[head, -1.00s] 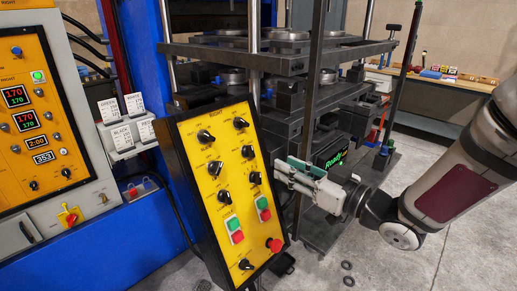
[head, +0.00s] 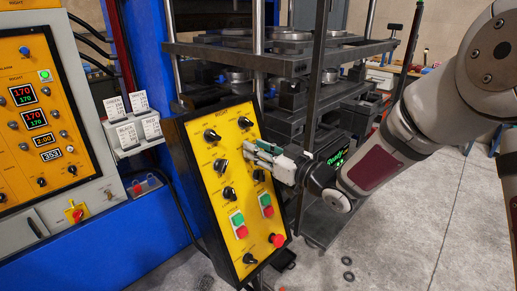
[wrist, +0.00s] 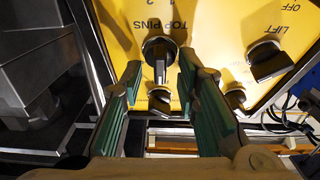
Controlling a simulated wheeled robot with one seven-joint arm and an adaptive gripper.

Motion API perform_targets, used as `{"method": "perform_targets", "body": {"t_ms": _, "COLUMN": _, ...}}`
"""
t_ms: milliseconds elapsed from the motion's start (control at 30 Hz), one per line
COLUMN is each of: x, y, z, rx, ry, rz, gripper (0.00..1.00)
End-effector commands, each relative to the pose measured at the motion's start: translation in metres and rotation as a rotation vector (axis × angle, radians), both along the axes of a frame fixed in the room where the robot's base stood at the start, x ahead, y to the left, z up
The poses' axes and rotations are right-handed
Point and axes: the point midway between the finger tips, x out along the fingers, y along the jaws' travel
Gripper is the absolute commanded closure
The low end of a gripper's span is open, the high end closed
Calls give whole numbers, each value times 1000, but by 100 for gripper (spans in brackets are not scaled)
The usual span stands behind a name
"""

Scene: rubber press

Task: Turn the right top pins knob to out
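A tilted yellow control panel (head: 205,153), labelled RIGHT at its top, carries two columns of black knobs. In the wrist view, the knob (wrist: 160,49) beside the TOP PINS lettering has a lighter pointer bar and stands between my fingers, near their tips. My gripper (head: 258,150) is open, with its fingers pointing at the panel's right column and partly covering that knob in the head view. In the wrist view, my gripper (wrist: 160,76) has green-padded fingers on either side of the knob. I cannot tell whether they touch it.
Green and red buttons (head: 237,223) and a red emergency stop (head: 278,240) sit lower on the panel. The dark press frame (head: 312,100) stands behind my gripper.

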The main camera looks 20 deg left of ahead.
Motion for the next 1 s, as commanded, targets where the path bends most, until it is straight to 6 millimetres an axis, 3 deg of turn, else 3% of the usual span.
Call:
{"method": "perform_targets", "body": {"t_ms": 33, "x": 0, "y": 0, "z": 0, "rx": 0, "ry": 0, "rz": 0, "gripper": 71}}
{"method": "perform_targets", "body": {"t_ms": 167, "x": 0, "y": 0, "z": 0, "rx": 0, "ry": 0, "rz": 0, "gripper": 100}}
{"method": "perform_targets", "body": {"t_ms": 567, "x": 0, "y": -1, "z": 0, "rx": 16, "ry": 39, "rz": -17, "gripper": 100}}
{"method": "perform_targets", "body": {"t_ms": 1000, "x": 1, "y": -2, "z": 1, "rx": 132, "ry": 317, "rz": -126, "gripper": 100}}
